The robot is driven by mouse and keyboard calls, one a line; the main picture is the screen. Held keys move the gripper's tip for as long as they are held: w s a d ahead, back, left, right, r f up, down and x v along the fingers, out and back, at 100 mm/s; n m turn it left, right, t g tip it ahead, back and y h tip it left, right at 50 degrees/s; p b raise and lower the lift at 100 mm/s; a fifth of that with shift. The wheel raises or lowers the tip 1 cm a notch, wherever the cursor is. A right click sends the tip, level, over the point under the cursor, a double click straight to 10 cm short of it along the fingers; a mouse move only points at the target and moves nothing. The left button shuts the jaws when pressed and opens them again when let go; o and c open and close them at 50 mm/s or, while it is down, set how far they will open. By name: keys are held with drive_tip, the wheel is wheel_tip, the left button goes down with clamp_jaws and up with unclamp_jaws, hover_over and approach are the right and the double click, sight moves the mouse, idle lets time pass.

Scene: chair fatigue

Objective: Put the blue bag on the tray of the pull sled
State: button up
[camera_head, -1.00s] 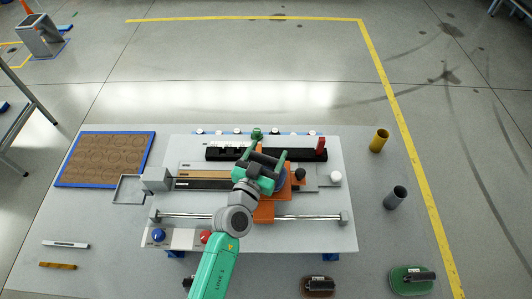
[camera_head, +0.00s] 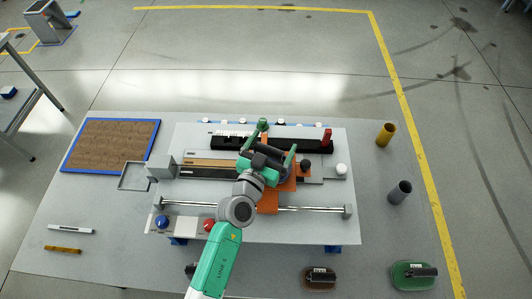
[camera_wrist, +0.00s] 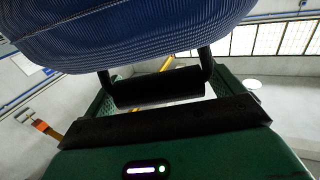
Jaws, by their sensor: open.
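The blue bag (camera_wrist: 140,35) fills the top of the wrist view. Its black handle (camera_wrist: 160,88) lies between the green fingers of my gripper (camera_wrist: 163,100), which stand apart on either side. In the head view my gripper (camera_head: 277,140) is over the orange pull sled (camera_head: 267,203), its fingers spread. I cannot tell exactly how the bag rests on the tray.
A brown bag (camera_head: 320,284) and a green bag (camera_head: 408,281) lie at the front right. Yellow (camera_head: 385,134) and grey (camera_head: 400,192) cylinders stand at right. A brown board with blue frame (camera_head: 112,146) is at left. A red block (camera_head: 326,139) stands behind the sled.

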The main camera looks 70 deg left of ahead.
drive_tip(key=b+v, duration=0.1)
drive_tip(key=v, duration=1)
drive_tip(key=shift+s+d+b, duration=0.25)
drive_tip(key=shift+s+b, duration=0.05)
drive_tip(key=shift+b, duration=0.05)
drive_tip(key=w+d+r+m+t+h, duration=0.35)
drive_tip(key=w+d+r, duration=0.45)
drive_tip(key=r, duration=0.4)
drive_tip(key=w+d+r+m+t+h, duration=0.35)
drive_tip(key=w+d+r, duration=0.45)
drive_tip(key=r, duration=0.4)
drive_tip(key=s+d+r+t+h, duration=0.1)
drive_tip(key=d+r+t+h, duration=0.1)
drive_tip(key=d+r, duration=0.7)
drive_tip(key=s+d+r+m+t+h, duration=0.1)
drive_tip(key=d+r+t+h, duration=0.1)
drive_tip(key=d+r, duration=0.8)
wheel_tip(320, 180, up, 6)
drive_tip(key=shift+s+f+t+h, duration=0.2)
drive_tip(key=shift+s+t+h, duration=0.2)
drive_tip(key=shift+h, duration=0.2)
